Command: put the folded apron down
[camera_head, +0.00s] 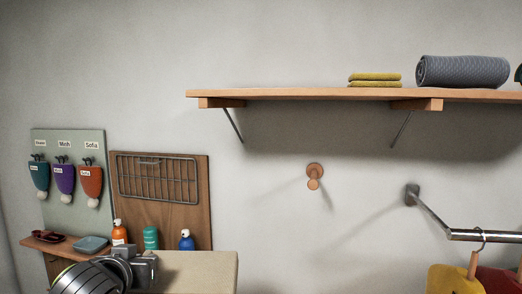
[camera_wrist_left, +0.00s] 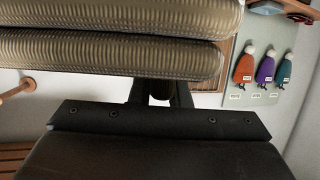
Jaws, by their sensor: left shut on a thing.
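A folded tan apron (camera_wrist_left: 120,50) with a ribbed look fills the upper part of the left wrist view in two thick layers. My left gripper (camera_wrist_left: 160,95) is shut on it; the fingertips are mostly hidden by the cloth. In the head view my left gripper (camera_head: 148,268) is at the bottom left, and the beige apron (camera_head: 200,270) extends right from it, cut off by the bottom edge. It is held in front of the wall, below the level of the shelf. My right gripper is not in view.
A wooden wall shelf (camera_head: 300,94) carries folded yellow cloths (camera_head: 375,79) and a grey rolled towel (camera_head: 462,71); its left part is bare. Below are a wooden peg (camera_head: 314,176) and a metal rail (camera_head: 485,236) with hanging garments (camera_head: 455,279). Bottles (camera_head: 151,238) stand behind my left arm.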

